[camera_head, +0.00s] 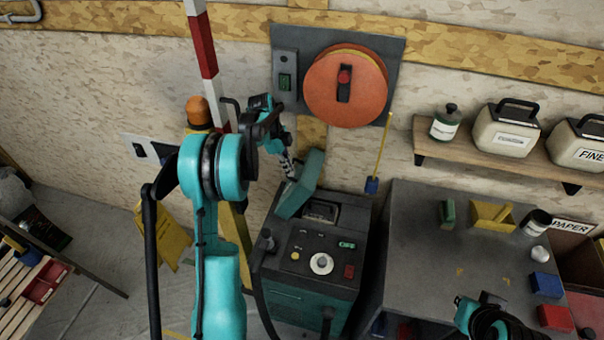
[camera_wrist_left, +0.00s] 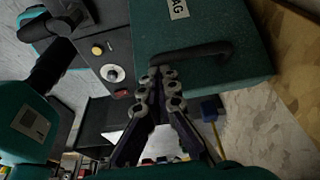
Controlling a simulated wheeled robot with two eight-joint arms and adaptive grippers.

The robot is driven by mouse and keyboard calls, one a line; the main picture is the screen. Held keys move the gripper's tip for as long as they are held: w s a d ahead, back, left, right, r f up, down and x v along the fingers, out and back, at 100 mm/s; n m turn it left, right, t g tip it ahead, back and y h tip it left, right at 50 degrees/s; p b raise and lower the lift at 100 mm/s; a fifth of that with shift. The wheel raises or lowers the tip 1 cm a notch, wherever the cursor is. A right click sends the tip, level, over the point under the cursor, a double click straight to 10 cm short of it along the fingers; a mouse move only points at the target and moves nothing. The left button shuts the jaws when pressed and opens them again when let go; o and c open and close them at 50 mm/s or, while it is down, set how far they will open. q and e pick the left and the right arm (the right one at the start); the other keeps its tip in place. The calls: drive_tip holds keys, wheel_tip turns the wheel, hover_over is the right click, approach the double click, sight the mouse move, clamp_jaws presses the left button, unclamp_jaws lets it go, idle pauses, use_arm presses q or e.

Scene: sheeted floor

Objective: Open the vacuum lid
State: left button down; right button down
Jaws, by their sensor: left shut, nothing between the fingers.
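The vacuum (camera_head: 285,297) is a dark grey and teal box with a control panel on top, standing in the middle of the head view. Its teal lid (camera_head: 300,187) is tilted up at the back, with an opening below it. In the left wrist view the lid (camera_wrist_left: 235,75) fills the upper right and has a black bar handle (camera_wrist_left: 215,47). My left gripper (camera_head: 289,172) is at the lid's upper edge. In the wrist view its shut, empty fingertips (camera_wrist_left: 156,73) overlap the handle's end; contact is unclear. My right gripper (camera_head: 482,305) shows partly at the bottom right; its fingers are unclear.
A grey workbench (camera_head: 430,265) with small blocks and cans stands right of the vacuum. An orange reel (camera_head: 320,90) hangs on the wall behind. A red-white pole (camera_head: 205,55) and a yellow stand (camera_head: 177,235) are left. A shelf (camera_head: 460,165) holds containers.

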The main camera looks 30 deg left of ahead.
use_arm(q)
drive_tip(key=shift+s+a+f, duration=0.15)
drive_tip(key=shift+a+f, duration=0.05)
drive_tip(key=shift+a, duration=0.25)
use_arm(e)
drive_tip(key=shift+s+d, duration=0.1)
drive_tip(key=shift+d, duration=0.05)
